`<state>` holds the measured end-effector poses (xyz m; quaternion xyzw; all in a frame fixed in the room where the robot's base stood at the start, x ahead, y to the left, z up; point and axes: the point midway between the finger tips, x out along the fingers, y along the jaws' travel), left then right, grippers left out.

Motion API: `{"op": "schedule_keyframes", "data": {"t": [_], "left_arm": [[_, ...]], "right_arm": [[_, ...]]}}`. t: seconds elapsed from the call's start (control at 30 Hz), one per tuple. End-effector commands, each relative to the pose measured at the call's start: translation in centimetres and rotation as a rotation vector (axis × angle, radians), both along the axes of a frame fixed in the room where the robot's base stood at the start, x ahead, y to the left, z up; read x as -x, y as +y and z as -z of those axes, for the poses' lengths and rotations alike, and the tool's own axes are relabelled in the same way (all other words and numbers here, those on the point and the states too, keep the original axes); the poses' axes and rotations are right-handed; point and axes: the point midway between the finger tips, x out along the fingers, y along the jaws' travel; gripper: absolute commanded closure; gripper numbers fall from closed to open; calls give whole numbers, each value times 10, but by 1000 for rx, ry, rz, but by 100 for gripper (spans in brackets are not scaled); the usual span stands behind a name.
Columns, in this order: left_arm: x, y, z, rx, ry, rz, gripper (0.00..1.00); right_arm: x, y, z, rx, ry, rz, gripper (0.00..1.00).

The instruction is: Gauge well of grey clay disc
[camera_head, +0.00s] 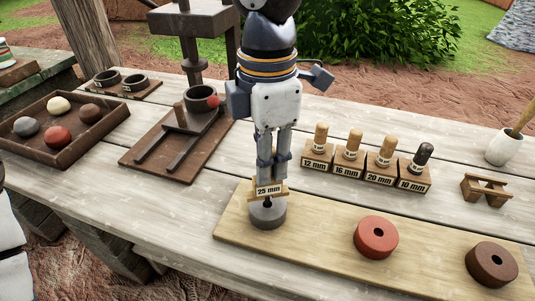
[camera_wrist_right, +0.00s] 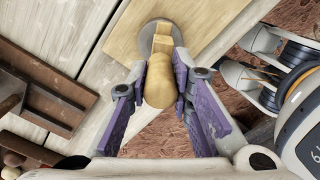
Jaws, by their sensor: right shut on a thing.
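The grey clay disc (camera_head: 268,217) lies at the left end of a pale wooden board (camera_head: 320,242). My right gripper (camera_head: 271,166) is above it, shut on a wooden gauge (camera_head: 269,190) labelled 25 mm. In the right wrist view the gripper's purple fingers (camera_wrist_right: 158,88) close on the gauge's rounded wooden handle (camera_wrist_right: 159,93), with the grey disc (camera_wrist_right: 155,29) beyond. The gauge hides part of the disc's top, and I cannot tell whether its tip is in the well. My left arm shows at the head view's left edge; its gripper (camera_wrist_right: 258,62) is partly seen in the wrist view.
A red disc (camera_head: 376,237) and a brown disc (camera_head: 491,264) lie further right on the board. Behind stand several labelled gauges (camera_head: 365,161), 12, 16, 20 and 10 mm. A small wooden rest (camera_head: 486,189) is at right. A press (camera_head: 185,140) and a tray of clay balls (camera_head: 66,128) are at left.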

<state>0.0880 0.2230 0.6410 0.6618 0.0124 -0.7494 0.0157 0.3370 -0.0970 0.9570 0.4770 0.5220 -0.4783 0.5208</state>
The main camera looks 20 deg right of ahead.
Motion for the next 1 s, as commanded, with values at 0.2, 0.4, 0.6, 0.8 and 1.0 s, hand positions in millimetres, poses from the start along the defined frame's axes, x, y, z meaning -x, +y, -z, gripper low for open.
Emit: {"op": "schedule_keyframes", "data": {"t": [0.2,0.4,0.6,0.8,1.0], "left_arm": [[0,0,0,0,0,0,60],[0,0,0,0,0,0,60],[0,0,0,0,0,0,60],[0,0,0,0,0,0,60],[0,0,0,0,0,0,60]], "right_arm": [[0,0,3,1,0,0,100],[0,0,5,1,0,0,100],[0,0,7,1,0,0,100],[0,0,10,0,0,1,100],[0,0,12,0,0,0,100]]}}
